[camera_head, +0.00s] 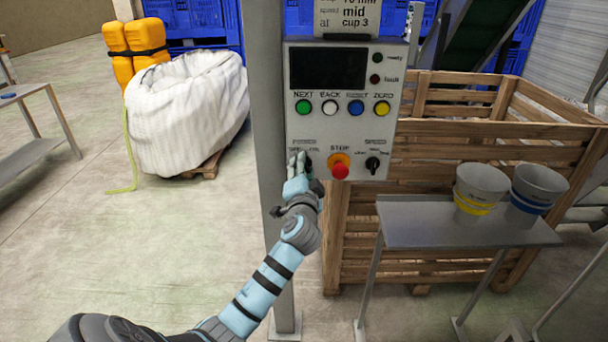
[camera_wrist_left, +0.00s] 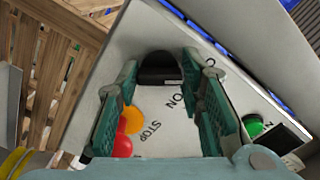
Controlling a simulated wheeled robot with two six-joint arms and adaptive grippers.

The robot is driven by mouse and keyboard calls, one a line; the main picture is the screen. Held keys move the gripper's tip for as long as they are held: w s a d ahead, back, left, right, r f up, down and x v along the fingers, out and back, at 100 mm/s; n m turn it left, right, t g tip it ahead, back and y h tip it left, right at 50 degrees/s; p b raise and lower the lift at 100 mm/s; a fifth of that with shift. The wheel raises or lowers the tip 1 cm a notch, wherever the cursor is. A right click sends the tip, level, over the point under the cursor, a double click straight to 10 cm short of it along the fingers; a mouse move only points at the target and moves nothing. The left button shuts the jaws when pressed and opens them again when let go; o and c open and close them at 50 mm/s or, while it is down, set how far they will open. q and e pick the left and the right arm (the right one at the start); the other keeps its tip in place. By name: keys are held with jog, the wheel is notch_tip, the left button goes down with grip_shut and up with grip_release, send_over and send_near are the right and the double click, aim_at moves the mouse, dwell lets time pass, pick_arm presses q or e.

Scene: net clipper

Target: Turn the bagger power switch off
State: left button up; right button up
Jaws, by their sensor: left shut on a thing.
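The control panel (camera_head: 340,112) stands on a grey post, with a dark screen above a row of coloured buttons. My left gripper (camera_head: 297,164) is at the panel's lower left, in front of the power switch, which it mostly hides in the head view. In the left wrist view, the black power switch knob (camera_wrist_left: 160,75) sits between the fingertips of my left gripper (camera_wrist_left: 160,82), which is shut on it. An ON label shows beside the knob. Which way the knob points is not clear. My right gripper is not in view.
The red stop button (camera_head: 340,170) and the black speed knob (camera_head: 372,165) are close to the right of my gripper. A wooden crate (camera_head: 455,115) stands behind the panel. A small grey table (camera_head: 420,226) holds two buckets.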

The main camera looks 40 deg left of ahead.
pick_arm(q)
jog(key=shift+f+n+b, duration=0.15)
jog(key=shift+n+b, duration=0.2)
jog(key=shift+n, duration=0.55)
jog(key=o, duration=1.2)
jog(key=shift+c, duration=0.2)
jog(key=v, duration=1.2)
jog(key=shift+d, duration=0.1)
